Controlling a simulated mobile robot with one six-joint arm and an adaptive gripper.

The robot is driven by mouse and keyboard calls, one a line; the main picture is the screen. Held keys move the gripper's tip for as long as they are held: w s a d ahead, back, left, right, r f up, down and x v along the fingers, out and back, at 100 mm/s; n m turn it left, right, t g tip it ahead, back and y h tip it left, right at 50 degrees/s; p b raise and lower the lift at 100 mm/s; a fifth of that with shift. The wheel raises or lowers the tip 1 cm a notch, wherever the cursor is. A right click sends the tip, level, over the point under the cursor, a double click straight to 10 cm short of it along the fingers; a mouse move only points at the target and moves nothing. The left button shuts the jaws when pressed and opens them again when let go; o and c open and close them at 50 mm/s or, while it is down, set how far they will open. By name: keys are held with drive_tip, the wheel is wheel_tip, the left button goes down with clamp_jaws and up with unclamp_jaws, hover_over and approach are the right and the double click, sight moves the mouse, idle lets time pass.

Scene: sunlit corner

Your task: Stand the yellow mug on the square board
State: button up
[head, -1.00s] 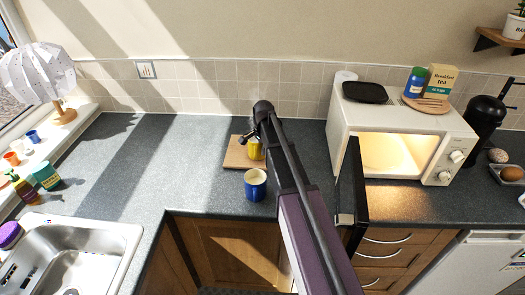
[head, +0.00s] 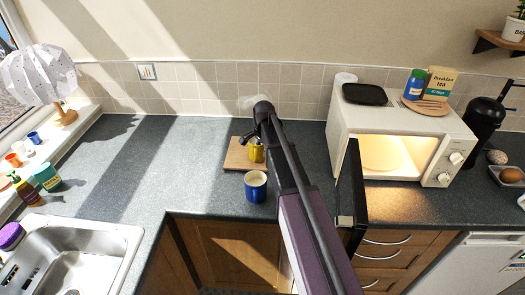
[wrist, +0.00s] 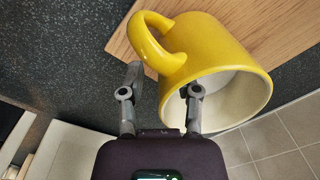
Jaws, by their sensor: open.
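The yellow mug (head: 257,154) is at the right part of the square wooden board (head: 237,158), partly hidden by my arm. In the wrist view the mug (wrist: 205,50) fills the upper middle, its mouth facing my gripper and its handle at the upper left. The board (wrist: 288,22) shows behind it. My gripper (wrist: 164,90) is open at the rim, one finger over the mouth and the other outside, below the handle.
A blue mug (head: 255,186) stands just in front of the board. The microwave (head: 390,120) is at the right, its dark door (head: 351,200) open beside my arm. The sink (head: 75,255) is at the left. The counter (head: 150,165) left of the board is clear.

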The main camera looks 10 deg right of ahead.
wheel_tip(320, 180, up, 11)
drive_tip(key=p, duration=1)
drive_tip(key=shift+s+d+r+p, duration=0.15)
drive_tip(key=shift+s+p, duration=0.1)
drive_tip(key=shift+p, duration=0.15)
drive_tip(key=s+a+n, duration=0.2)
drive_tip(key=s+n, duration=0.4)
drive_tip(key=s, duration=0.6)
drive_tip(key=s+a+n, duration=0.1)
drive_tip(key=s+n, duration=0.5)
drive_tip(key=s, duration=0.7)
drive_tip(key=shift+a+n, duration=0.4)
wheel_tip(320, 180, down, 8)
drive_tip(key=b, duration=0.7)
drive_tip(key=shift+r+b, duration=0.15)
drive_tip(key=shift+b, duration=0.15)
